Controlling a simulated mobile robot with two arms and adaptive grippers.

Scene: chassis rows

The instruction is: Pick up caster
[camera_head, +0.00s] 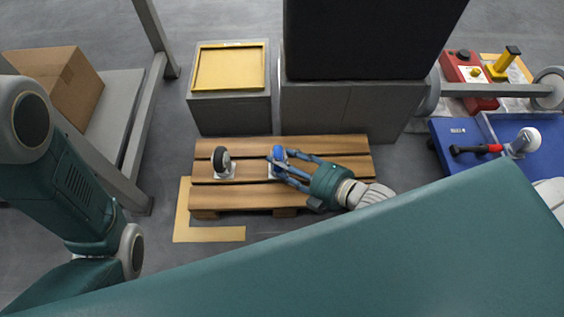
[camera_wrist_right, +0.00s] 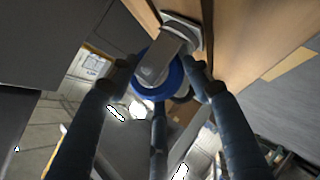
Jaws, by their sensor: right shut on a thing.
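A caster with a blue wheel (camera_head: 279,152) and a light metal plate stands on the wooden pallet (camera_head: 330,143). My right gripper (camera_head: 276,164) reaches in from the right and is shut on this caster. In the right wrist view, the fingertips (camera_wrist_right: 160,76) press on both sides of the blue wheel (camera_wrist_right: 164,80), and its grey metal fork and plate (camera_wrist_right: 182,32) show beyond. A second caster with a black wheel (camera_head: 220,158) stands on the pallet to the left, apart from the gripper. My left gripper is not in view.
A grey box with a yellow top (camera_head: 230,68) and a large dark block (camera_head: 365,40) stand behind the pallet. A cardboard box (camera_head: 58,80) is on a rack at the left. A blue tray (camera_head: 500,172) at the right holds a red-black tool (camera_head: 478,149) and another caster (camera_head: 524,141).

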